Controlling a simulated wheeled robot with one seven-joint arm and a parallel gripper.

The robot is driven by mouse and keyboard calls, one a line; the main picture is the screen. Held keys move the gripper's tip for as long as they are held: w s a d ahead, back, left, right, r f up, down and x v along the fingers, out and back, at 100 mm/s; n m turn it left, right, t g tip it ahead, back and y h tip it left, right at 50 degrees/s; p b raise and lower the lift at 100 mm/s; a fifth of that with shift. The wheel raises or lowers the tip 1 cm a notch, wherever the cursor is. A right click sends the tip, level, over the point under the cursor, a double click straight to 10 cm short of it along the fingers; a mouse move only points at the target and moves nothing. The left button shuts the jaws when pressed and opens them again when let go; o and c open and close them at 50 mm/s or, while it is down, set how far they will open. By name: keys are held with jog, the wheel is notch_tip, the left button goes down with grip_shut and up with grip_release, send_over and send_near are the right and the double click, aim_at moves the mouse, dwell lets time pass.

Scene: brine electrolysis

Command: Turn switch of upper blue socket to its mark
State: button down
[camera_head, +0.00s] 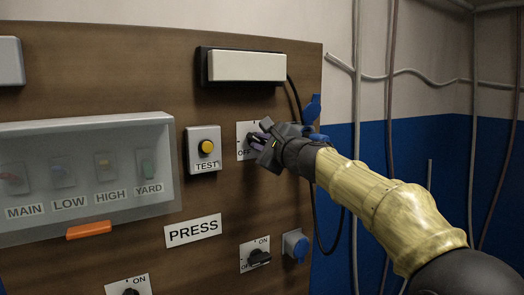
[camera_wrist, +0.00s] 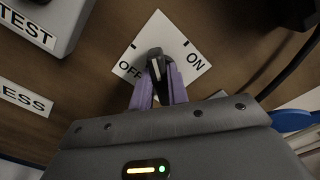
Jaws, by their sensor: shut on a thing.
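The upper switch has a dark knob (camera_wrist: 155,64) with a pale line, on a white plate (camera_wrist: 179,33) marked OFF and ON. In the wrist view the knob points up the picture, between two short black marks on the plate. My gripper (camera_wrist: 157,80) has its purple fingers shut on the knob, one on each side. In the head view my gripper (camera_head: 259,141) covers most of the plate (camera_head: 243,130). The upper blue socket (camera_head: 313,108) is just right of my gripper and partly hidden; blue also shows in the wrist view (camera_wrist: 291,120).
A TEST box (camera_head: 203,150) with a yellow button is left of the switch. Below are a PRESS label (camera_head: 193,230), a lower switch (camera_head: 259,257) and a lower blue socket (camera_head: 296,245). A clear-covered case (camera_head: 88,177) is at the left. A black cable (camera_head: 318,225) hangs at the right.

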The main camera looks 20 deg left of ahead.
jog(key=n+b, duration=0.1)
jog(key=n, duration=0.1)
jog(key=n+b, duration=0.1)
jog(key=shift+f+n, duration=0.2)
jog(key=shift+n, duration=0.2)
jog(key=shift+n+b, duration=0.65)
jog(key=shift+n, duration=1.05)
jog(key=c, duration=1.4)
grip_release()
jog(key=shift+o, duration=0.2)
